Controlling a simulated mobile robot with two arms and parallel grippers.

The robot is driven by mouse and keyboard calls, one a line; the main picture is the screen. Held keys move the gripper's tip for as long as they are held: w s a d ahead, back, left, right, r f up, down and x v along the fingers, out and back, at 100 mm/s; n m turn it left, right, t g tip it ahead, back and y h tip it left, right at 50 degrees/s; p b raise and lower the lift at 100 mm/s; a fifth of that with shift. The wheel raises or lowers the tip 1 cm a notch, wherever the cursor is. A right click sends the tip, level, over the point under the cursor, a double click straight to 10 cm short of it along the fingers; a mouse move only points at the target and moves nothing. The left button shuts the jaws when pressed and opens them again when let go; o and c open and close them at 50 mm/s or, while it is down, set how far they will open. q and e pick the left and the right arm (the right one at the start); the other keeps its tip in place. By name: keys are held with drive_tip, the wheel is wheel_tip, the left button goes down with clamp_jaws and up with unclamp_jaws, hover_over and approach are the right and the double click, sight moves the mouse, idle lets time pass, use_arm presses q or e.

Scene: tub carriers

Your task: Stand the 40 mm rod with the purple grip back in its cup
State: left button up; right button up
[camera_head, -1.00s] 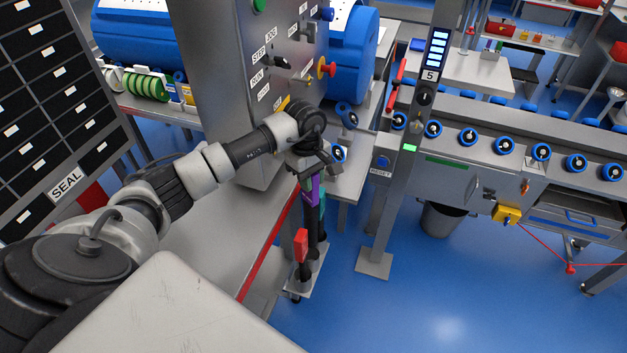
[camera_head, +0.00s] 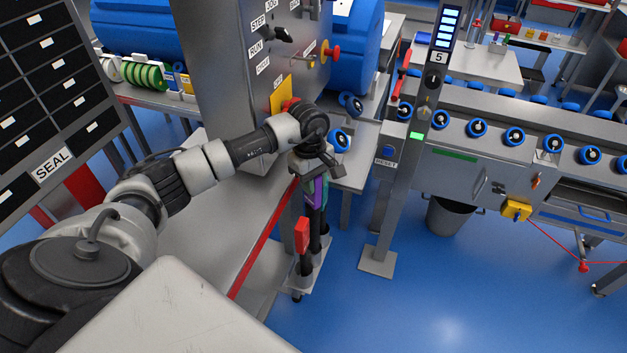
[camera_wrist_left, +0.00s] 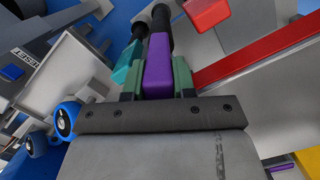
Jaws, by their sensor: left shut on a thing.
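My left gripper (camera_head: 316,172) is shut on the purple grip (camera_head: 309,193) of a rod and points down over a small rod stand (camera_head: 314,269). In the left wrist view the purple grip (camera_wrist_left: 158,62) sits between the green finger pads, with its black shaft (camera_wrist_left: 160,18) running away from the gripper. A teal-gripped rod (camera_wrist_left: 124,66) is close beside it. A red-gripped rod (camera_head: 302,235) stands upright at the near end of the stand. The lower end of the purple rod and its cup are hidden, so I cannot tell whether it is seated. My right gripper is out of view.
A grey bench with a red edge (camera_head: 262,247) runs just left of the stand. A grey control cabinet (camera_head: 228,75) rises behind my left arm. A grey post (camera_head: 402,190) stands to the right. Blue floor is clear at the lower right.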

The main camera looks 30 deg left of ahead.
sight(313, 200)
use_arm(q)
drive_tip(key=shift+f+b, duration=3.2)
drive_tip(key=shift+f, duration=0.6)
drive_tip(key=o, duration=1)
drive_tip(key=shift+r, duration=0.4)
wheel_tip(313, 200, up, 3)
drive_tip(key=shift+f+b, duration=0.15)
drive_tip(key=shift+b, duration=0.25)
drive_tip(key=d+r+b, duration=0.1)
drive_tip(key=d+r, duration=0.6)
drive_tip(key=d, duration=0.4)
drive_tip(key=shift+d+r+b, duration=0.25)
drive_tip(key=shift+d+b, duration=0.05)
drive_tip(key=shift+d, duration=0.05)
